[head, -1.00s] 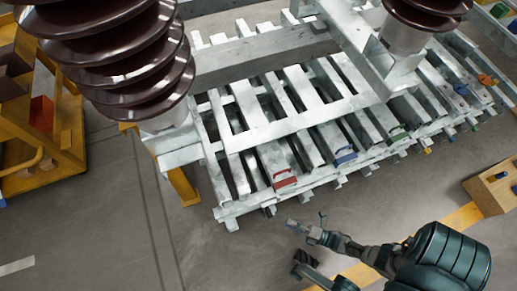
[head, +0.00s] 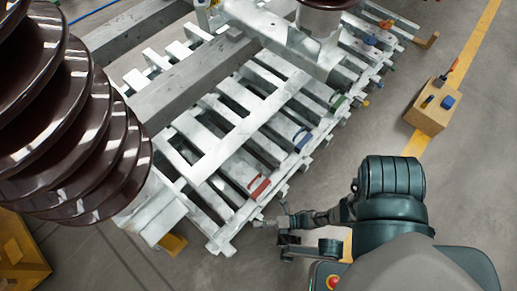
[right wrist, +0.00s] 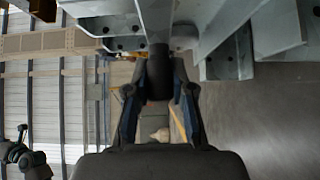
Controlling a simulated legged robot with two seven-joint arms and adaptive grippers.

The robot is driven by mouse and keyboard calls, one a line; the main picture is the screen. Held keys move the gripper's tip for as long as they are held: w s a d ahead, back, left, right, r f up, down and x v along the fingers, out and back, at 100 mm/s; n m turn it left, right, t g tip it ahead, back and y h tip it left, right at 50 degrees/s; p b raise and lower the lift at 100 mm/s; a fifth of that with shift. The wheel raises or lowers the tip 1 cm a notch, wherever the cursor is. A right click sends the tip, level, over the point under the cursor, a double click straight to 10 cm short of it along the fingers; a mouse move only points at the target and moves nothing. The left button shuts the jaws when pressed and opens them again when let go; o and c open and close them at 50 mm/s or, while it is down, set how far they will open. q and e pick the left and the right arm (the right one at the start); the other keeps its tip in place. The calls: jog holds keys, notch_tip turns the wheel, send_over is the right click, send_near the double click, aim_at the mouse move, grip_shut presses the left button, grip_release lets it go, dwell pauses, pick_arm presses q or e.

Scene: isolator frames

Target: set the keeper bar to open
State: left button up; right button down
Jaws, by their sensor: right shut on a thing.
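That piece sits below the grey steel frame. The rest of the bar and its setting cannot be made out.
A blue handle (head: 302,140) and a green handle (head: 338,102) sit further along the frame. Large brown ribbed insulators (head: 75,130) stand at the left. A yellow-brown box (head: 434,110) is on the floor at right.

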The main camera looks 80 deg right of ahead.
jog(key=shift+s+d+f, duration=0.1)
jog(key=shift+d, duration=0.45)
jog(key=s+d, duration=0.2)
jog(key=d, duration=0.1)
jog(key=shift+d+b, duration=0.15)
jog(key=shift+b, duration=0.25)
jog(key=c, duration=1)
grip_release()
jog(key=v, duration=1.2)
jog(key=shift+f, duration=0.15)
